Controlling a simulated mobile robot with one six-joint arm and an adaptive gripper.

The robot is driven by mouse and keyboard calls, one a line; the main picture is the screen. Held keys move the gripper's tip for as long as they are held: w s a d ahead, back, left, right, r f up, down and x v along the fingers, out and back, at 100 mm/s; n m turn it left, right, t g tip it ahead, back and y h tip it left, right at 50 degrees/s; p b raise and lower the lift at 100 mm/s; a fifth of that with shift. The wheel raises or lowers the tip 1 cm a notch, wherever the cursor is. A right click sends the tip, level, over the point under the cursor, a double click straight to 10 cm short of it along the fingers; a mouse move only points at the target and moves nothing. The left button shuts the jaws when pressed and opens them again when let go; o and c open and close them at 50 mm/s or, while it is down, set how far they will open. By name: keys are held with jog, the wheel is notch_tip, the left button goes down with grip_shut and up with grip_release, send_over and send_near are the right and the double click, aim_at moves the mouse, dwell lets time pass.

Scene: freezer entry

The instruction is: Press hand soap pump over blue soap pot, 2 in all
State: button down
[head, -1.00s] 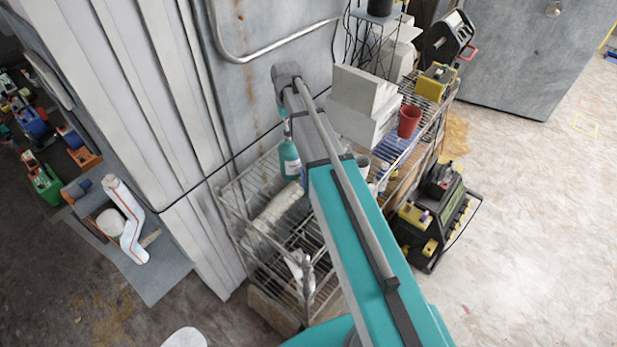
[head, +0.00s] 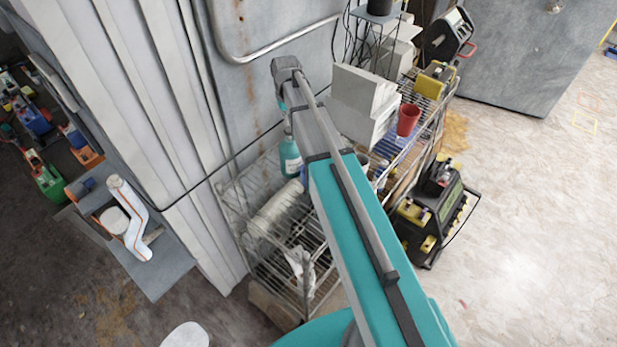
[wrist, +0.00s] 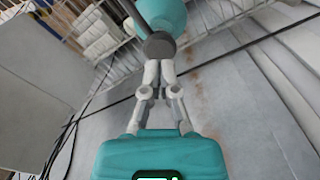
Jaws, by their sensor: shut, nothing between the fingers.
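The hand soap bottle (head: 290,158) is teal with a pale label. It stands upright on the wire rack, just left of my arm in the head view. In the wrist view the bottle's rounded teal body (wrist: 168,14) shows at the top, with its dark round pump head (wrist: 158,45) nearer the camera. My gripper (wrist: 159,66) is shut and empty, its fingertips together right at the pump head. I cannot tell whether they touch it. In the head view my arm hides the fingers. I cannot make out the blue soap pot; the arm covers part of the shelf beside the bottle.
The wire rack (head: 307,270) stands against the grey wall. White boxes (head: 362,92) and a red cup (head: 408,119) sit to the right of my arm. A dark cable (wrist: 235,50) crosses the wall. Open floor lies at the right.

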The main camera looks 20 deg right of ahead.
jog(key=shift+r, duration=0.15)
notch_tip(320, 180, up, 6)
jog(key=p, duration=0.6)
dwell(0.6)
jog(key=shift+m, duration=0.4)
jog(key=s+f+b, duration=1.4)
jog(key=f+b, duration=0.1)
jog(key=s+f+b, duration=0.7)
jog(key=f, duration=0.1)
jog(key=shift+s+a+b, duration=0.1)
jog(key=shift+a+b, duration=0.15)
jog(key=shift+b, duration=0.1)
jog(key=shift+s+f+b, duration=0.25)
jog(key=shift+s+b, duration=0.05)
jog(key=shift+s, duration=0.15)
dwell(1.1)
